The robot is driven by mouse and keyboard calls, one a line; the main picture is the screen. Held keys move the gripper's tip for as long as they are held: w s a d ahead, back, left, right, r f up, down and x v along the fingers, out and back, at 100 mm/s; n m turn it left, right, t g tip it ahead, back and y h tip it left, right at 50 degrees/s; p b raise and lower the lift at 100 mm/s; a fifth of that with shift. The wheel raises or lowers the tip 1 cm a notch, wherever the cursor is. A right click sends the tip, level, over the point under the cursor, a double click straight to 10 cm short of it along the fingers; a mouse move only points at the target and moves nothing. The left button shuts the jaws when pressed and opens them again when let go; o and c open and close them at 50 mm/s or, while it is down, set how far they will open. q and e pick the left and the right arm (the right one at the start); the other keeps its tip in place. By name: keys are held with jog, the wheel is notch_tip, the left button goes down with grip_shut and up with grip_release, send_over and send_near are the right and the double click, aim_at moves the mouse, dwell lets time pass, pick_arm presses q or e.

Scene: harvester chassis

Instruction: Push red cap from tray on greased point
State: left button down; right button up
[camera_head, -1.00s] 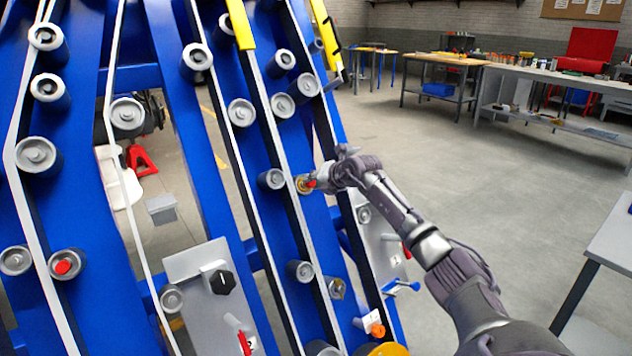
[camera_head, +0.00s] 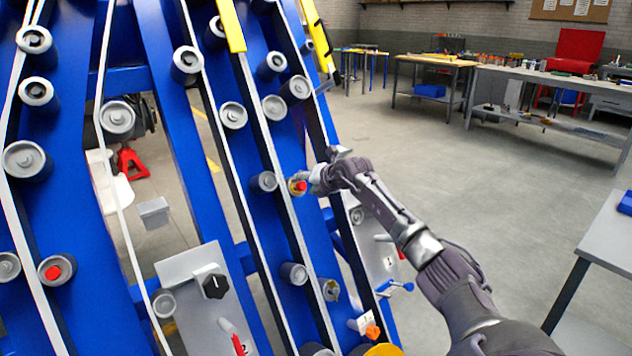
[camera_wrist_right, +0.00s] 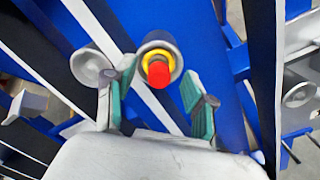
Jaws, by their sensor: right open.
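The red cap (camera_head: 300,186) sits on the yellow-ringed end of a grey roller (camera_head: 294,188) on the blue chassis. In the right wrist view the red cap (camera_wrist_right: 158,74) stands out from the middle of the yellow ring (camera_wrist_right: 174,63). My right gripper (camera_wrist_right: 160,100) is open, its two green-padded fingers apart on either side below the cap, with a visible gap to it. In the head view the right gripper (camera_head: 316,180) is just right of the cap. My left gripper is not in view. No tray can be made out for certain.
Other rollers and white belts cover the blue frame (camera_head: 200,150); one roller at lower left has a red centre (camera_head: 53,272). A grey panel with a black knob (camera_head: 215,286) is below. A grey table (camera_head: 605,240) stands at right. Open floor lies between.

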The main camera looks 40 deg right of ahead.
jog(key=v, duration=1.1)
jog(key=shift+s+r, duration=0.1)
jog(key=shift+s, duration=0.05)
dwell(0.4)
